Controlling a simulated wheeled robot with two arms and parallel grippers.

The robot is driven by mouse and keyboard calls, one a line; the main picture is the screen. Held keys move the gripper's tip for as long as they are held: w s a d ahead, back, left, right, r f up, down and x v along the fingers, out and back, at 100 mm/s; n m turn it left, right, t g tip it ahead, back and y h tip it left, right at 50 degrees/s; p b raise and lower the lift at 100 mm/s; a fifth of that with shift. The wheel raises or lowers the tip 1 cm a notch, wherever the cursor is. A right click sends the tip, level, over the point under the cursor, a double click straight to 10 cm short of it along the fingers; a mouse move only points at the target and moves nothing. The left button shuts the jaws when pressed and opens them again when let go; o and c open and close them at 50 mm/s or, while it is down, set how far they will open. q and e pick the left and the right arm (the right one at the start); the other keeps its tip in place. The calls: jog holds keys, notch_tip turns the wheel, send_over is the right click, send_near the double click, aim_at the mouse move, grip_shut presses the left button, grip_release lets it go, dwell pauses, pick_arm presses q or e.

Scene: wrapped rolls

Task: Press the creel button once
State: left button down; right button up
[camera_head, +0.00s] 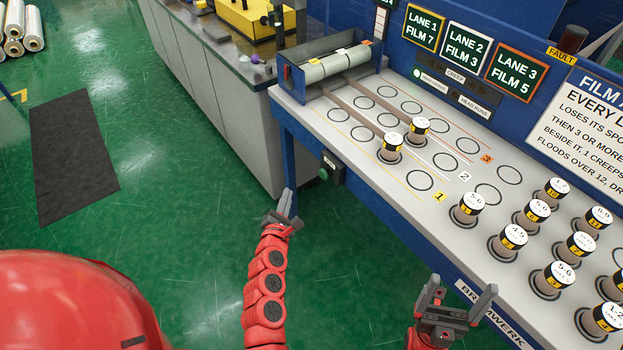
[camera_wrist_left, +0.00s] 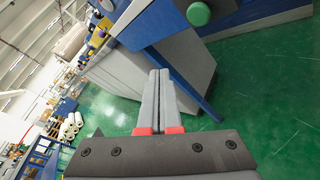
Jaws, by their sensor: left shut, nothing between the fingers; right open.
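A round green button (camera_head: 324,174) sits on a dark box (camera_head: 334,167) with a small white label, fixed to the front edge of the bench. I cannot read the label for certain. The button also shows at the top of the left wrist view (camera_wrist_left: 198,14), on its dark box. My left gripper (camera_head: 287,196) is shut and empty, apart from the button, below and left of it in the head view. Its closed fingers (camera_wrist_left: 162,75) point forward in the wrist view. My right gripper (camera_head: 458,288) is open and empty in front of the bench.
The white bench top (camera_head: 400,165) carries several spools (camera_head: 390,148) and marked circles. A roller unit (camera_head: 332,70) stands at its left end. A grey cabinet (camera_head: 215,115) stands behind my left gripper. The green floor (camera_head: 170,200) is clear around a black mat (camera_head: 70,155).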

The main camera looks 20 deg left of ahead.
aim_at(323, 175)
pick_arm(q)
jog(key=shift+w+d, duration=0.1)
dwell(0.3)
jog(key=w+d+p, duration=0.2)
jog(key=w+d, duration=0.3)
jog(key=w, duration=0.1)
jog(key=shift+w+p, duration=0.35)
jog(key=shift+p, duration=0.05)
jog(key=shift+w+d, duration=0.1)
jog(key=shift+d, duration=0.05)
dwell(1.8)
jog(key=shift+w+d, duration=0.2)
jog(key=shift+w, duration=0.05)
